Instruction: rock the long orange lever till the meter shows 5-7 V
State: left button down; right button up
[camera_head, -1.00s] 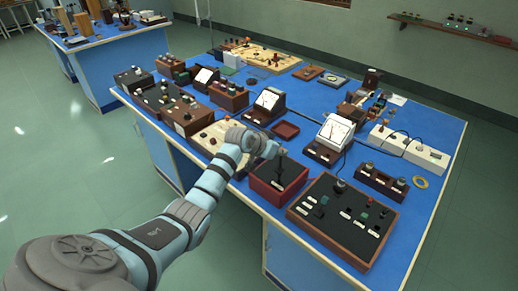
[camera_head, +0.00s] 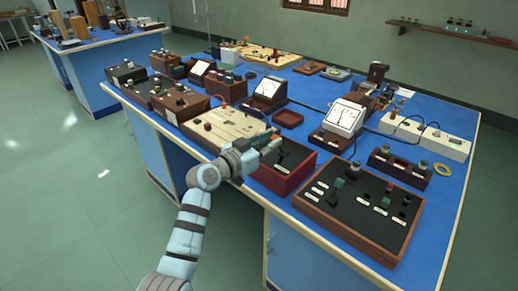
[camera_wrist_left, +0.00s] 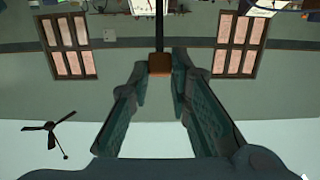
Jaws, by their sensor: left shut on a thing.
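My left gripper (camera_head: 274,143) is at the back left of a red box with a black top (camera_head: 287,178), near the bench's front edge. In the left wrist view its two dark fingers (camera_wrist_left: 160,75) are closed on an orange-brown block (camera_wrist_left: 160,64) at the end of a thin dark rod (camera_wrist_left: 159,25). This looks like the lever's grip; the rod's foot is not clear. A meter with a white face (camera_head: 344,118) stands behind the box to the right; its reading is too small to tell. My right gripper is not in view.
A wide panel with a black top and several knobs (camera_head: 350,210) lies right of the red box. A pale wooden board (camera_head: 226,127) lies to its left. More meters (camera_head: 268,89) and a small red tray (camera_head: 288,117) stand behind. The floor at left is clear.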

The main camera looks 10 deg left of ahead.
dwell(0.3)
pick_arm(q)
jog(key=c, duration=1.5)
grip_release()
jog(key=shift+d, duration=0.1)
jog(key=shift+s, duration=0.1)
jog(key=v, duration=1.2)
jog(key=shift+f, duration=0.1)
